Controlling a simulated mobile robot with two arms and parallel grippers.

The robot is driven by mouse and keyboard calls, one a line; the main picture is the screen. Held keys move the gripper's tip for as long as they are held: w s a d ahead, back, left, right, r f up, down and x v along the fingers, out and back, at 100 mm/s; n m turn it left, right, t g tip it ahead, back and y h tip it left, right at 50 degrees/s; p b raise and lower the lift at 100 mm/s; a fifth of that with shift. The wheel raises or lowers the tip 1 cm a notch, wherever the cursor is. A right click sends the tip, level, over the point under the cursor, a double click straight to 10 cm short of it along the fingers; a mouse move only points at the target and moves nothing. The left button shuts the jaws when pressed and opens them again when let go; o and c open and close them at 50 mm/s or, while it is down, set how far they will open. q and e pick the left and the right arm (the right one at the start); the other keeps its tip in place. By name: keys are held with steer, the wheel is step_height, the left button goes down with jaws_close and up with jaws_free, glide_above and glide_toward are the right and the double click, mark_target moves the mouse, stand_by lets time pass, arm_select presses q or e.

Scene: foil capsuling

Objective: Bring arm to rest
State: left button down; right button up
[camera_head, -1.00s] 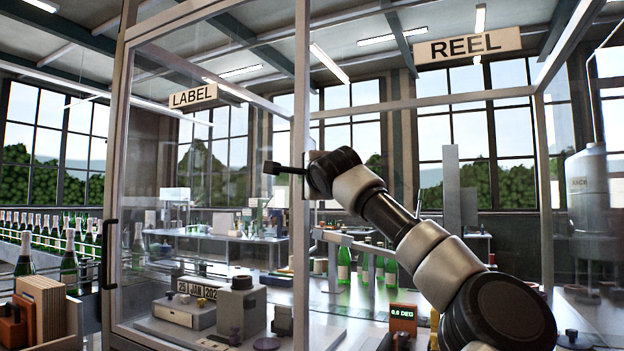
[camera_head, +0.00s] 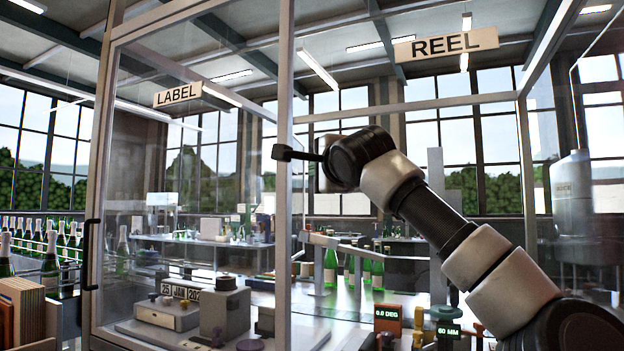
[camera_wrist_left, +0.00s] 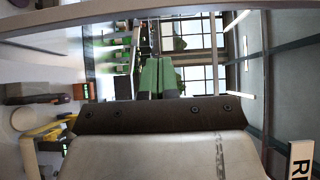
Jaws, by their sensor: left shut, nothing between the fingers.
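One of my arms (camera_head: 420,205), with pale and black segments, rises from the lower right in the head view and bends left at a dark wrist. A small black block on a short stem (camera_head: 287,152) sticks out left from that wrist. No fingers show there, and I cannot tell surely which arm it is. In the left wrist view, turned sideways, my left gripper (camera_wrist_left: 159,68) has its two green fingers together, with nothing between them. The dark bracket and pale housing fill the lower part. No right gripper shows.
A glass enclosure with metal posts (camera_head: 285,110) stands just left of and behind the wrist. Below are a date stamp unit (camera_head: 182,291), an orange display box (camera_head: 388,318) and several green bottles (camera_head: 330,268). Wooden boards (camera_head: 25,312) stand at the lower left.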

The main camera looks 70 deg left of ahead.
arm_select(q)
steer(key=shift+w+d, duration=0.25)
steer(key=shift+d, duration=0.6)
arm_select(e)
steer(key=shift+s+a+f, duration=0.1)
steer(key=shift+a+f, duration=0.05)
steer(key=shift+a, duration=0.2)
